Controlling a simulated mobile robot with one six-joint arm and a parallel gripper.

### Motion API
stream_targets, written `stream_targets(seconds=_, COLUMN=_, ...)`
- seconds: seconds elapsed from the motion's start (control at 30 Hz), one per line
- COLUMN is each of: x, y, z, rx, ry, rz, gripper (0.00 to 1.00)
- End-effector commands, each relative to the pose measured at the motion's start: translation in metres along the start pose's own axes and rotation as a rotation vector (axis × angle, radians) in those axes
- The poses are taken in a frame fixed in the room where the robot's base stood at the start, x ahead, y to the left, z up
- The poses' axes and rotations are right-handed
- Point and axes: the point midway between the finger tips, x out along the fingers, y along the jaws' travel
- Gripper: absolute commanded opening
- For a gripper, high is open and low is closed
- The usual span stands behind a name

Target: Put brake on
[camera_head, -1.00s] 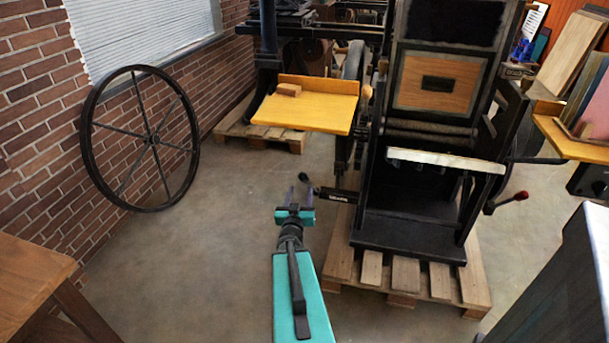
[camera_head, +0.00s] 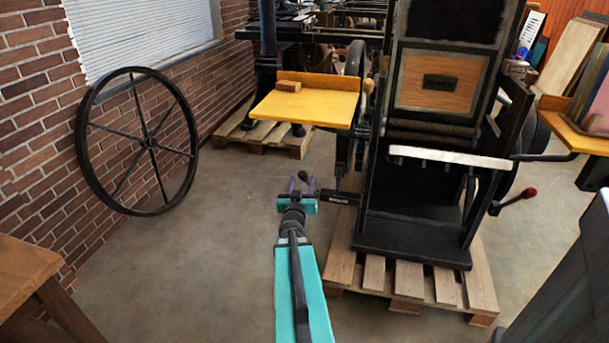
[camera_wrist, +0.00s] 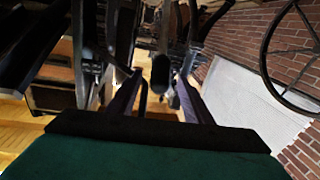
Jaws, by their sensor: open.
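The hand press (camera_head: 430,200) stands on a wooden pallet, with a black labelled lever (camera_head: 340,197) sticking out low on its left side. A black knob (camera_head: 303,175) shows near the lever's left end. My gripper (camera_head: 301,182) is open, its two purple fingers pointing away from me at the knob. In the wrist view a dark rounded knob (camera_wrist: 161,72) appears between the tips of my open gripper (camera_wrist: 158,80). The jaws are not closed on it. I cannot tell whether either finger touches it.
A yellow shelf (camera_head: 305,106) with a small wooden block juts out above the gripper. A red-tipped crank (camera_head: 528,194) is on the press's right. A large black wheel (camera_head: 138,140) leans on the brick wall. The floor left of the gripper is clear.

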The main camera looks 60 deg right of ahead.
Motion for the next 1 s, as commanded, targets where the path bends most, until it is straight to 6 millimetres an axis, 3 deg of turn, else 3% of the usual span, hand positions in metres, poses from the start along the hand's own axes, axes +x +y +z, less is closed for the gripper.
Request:
stream_targets(seconds=0.7, x=0.066, y=-0.002, z=0.0, rx=-0.001, ry=0.0, rz=-0.002, gripper=0.46)
stream_targets(seconds=1.0, x=0.078, y=-0.001, z=-0.001, rx=-0.001, ry=0.0, rz=-0.002, gripper=0.46)
